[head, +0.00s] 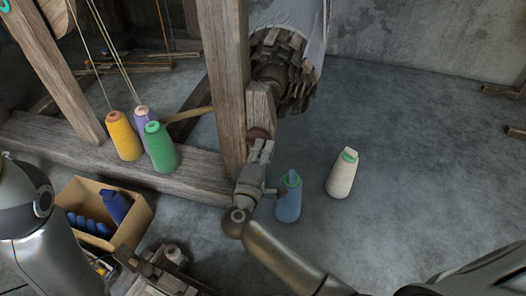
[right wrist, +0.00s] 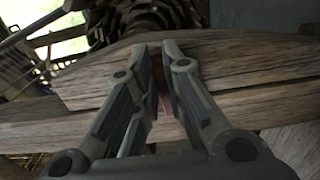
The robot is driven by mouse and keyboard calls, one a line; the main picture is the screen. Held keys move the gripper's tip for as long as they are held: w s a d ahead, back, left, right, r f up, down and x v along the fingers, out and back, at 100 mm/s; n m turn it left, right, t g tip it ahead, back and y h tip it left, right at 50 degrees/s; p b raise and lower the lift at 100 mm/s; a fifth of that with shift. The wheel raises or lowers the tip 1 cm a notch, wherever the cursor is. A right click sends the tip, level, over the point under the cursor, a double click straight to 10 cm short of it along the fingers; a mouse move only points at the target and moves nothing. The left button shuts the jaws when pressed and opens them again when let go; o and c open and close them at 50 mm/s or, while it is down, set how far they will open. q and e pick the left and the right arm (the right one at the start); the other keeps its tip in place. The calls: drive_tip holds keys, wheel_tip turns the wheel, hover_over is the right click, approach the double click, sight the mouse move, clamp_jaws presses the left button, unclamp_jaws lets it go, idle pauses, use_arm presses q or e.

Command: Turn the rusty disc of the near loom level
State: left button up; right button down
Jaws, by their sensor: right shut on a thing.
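The rusty disc (head: 258,133) is a small reddish-brown round piece on the near loom's wooden post (head: 226,85), at the lower end of a short wooden block. My right gripper (head: 262,152) reaches up to it from below and is shut on it. The fingers hide part of the disc. In the right wrist view my right gripper (right wrist: 157,52) shows two dark fingers against weathered wood, with a reddish sliver of the disc (right wrist: 163,92) between them. The disc's exact tilt cannot be told. My left gripper is not in view.
A blue cone (head: 288,198) stands close beside my right gripper, with a white cone (head: 342,173) to its right. Yellow (head: 123,136), purple and green (head: 161,147) cones stand on the loom's lower beam. A cardboard box (head: 135,222) sits at lower left.

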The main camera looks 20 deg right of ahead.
drive_tip(key=shift+f, duration=0.1)
idle(0.5)
drive_tip(key=c, duration=1.5)
unclamp_jaws()
drive_tip(key=shift+s, duration=0.1)
drive_tip(key=v, duration=1.2)
